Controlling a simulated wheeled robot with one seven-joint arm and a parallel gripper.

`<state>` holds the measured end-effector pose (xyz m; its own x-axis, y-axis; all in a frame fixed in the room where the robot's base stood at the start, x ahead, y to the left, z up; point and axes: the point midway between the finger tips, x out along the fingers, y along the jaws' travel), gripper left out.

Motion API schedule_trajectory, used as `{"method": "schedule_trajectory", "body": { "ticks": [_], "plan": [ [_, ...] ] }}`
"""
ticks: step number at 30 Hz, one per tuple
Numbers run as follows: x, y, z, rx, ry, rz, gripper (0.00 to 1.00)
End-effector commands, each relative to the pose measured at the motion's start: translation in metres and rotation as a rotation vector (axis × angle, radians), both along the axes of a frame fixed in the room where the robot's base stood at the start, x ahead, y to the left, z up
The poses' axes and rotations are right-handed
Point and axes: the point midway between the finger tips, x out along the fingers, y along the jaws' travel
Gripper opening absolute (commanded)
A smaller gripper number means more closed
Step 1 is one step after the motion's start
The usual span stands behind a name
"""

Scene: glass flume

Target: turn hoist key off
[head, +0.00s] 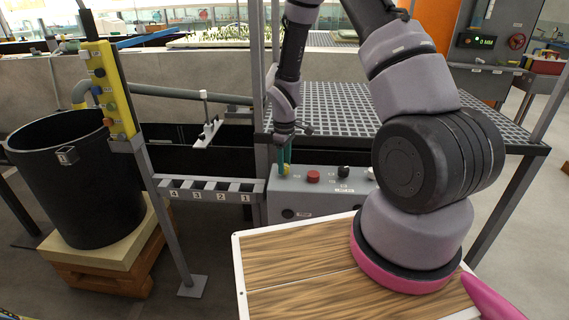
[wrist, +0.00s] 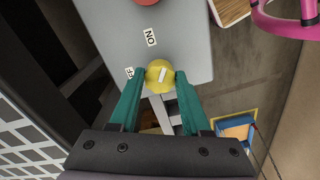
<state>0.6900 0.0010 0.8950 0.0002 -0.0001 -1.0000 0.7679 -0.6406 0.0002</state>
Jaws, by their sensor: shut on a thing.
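The hoist key is a yellow round knob with a white bar across its face (wrist: 159,75). It sits on the grey control box (wrist: 190,35), near the box's edge, and shows small and partly covered in the head view (head: 287,170). My gripper (wrist: 161,82) has its two green fingers on either side of the knob, shut on it. In the wrist view the white bar is slightly tilted. An ON label (wrist: 150,37) lies beside the knob, and another label (wrist: 129,73), partly hidden by a finger, lies at its left.
A red button (head: 313,176) and a black knob (head: 344,172) are on the same box. A wooden-topped surface (head: 300,275) is in front of it. A grated platform (head: 350,105) is behind. A black barrel (head: 75,190) and a yellow pendant (head: 108,90) stand at left.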

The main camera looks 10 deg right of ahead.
Motion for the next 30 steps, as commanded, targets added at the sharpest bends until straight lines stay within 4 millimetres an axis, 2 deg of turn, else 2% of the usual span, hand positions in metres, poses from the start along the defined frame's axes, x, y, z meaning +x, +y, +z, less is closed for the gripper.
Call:
{"method": "schedule_trajectory", "body": {
  "ticks": [21, 30],
  "plan": [
    [-0.0003, 0.0015, 0.0001, 0.0, -0.001, -0.672, 0.0],
    [-0.0002, 0.002, 0.0001, 0.001, -0.001, -0.882, 0.0]
  ]
}}
